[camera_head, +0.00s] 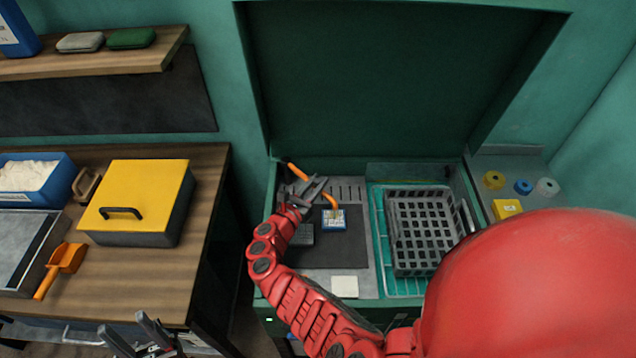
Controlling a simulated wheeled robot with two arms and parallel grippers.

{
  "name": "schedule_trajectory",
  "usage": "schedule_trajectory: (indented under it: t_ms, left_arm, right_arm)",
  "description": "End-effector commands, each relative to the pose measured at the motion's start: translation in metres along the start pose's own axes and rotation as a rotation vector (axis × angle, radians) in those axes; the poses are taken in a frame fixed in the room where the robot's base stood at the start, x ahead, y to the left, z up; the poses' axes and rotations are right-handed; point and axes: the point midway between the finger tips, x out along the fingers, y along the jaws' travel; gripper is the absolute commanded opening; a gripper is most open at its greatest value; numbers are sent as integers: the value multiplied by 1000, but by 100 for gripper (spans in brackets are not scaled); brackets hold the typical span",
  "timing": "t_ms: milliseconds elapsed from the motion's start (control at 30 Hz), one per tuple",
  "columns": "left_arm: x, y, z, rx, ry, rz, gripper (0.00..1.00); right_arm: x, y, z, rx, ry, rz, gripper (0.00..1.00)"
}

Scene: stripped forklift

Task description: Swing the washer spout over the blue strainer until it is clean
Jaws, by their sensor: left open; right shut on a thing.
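The washer spout (329,200) is an orange bent tube inside the green washer cabinet. It runs from the back left of the basin, and its free end appears over the blue strainer (335,224). The strainer is a small blue square with a pale, yellowish-brown middle, lying on a dark mat. My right gripper (309,191) is shut on the spout's middle part and hides some of it. I cannot tell if water flows or how clean the strainer is. My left gripper (135,336) is open and empty, low by the left bench's front edge.
A grey basket (432,228) stands on a teal rack right of the mat. A dark block (302,235) and a pale pad (344,286) lie near the strainer. The left bench holds a yellow-lidded box (150,188) and an orange scoop (68,259). My red arm blocks the lower right.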

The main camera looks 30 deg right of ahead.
Motion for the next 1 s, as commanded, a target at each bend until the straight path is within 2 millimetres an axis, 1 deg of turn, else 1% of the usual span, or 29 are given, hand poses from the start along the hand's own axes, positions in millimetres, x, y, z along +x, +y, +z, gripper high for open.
schedule_trajectory:
  t_ms: [233,267,400,433,767,867,967,1000]
  left_arm:
    - [0,0,0,0,0,0,50]
    - [0,0,0,0,0,0,50]
    - [0,0,0,0,0,0,50]
    - [0,0,0,0,0,0,50]
    - [0,0,0,0,0,0,50]
    - [0,0,0,0,0,0,50]
    - [-1,0,0,0,0,0,50]
    - [-4,0,1,0,0,0,50]
  right_arm:
    - [0,0,1,0,-2,1,0]
    - [0,0,1,0,-3,1,29]
    - [0,0,1,0,-2,1,54]
    - [0,0,1,1,-2,1,56]
    - [-3,1,1,2,-2,2,56]
    - [-12,1,1,4,-4,3,56]
    - [-29,1,-1,2,-1,6,56]
    - [-39,1,-2,2,-2,7,56]
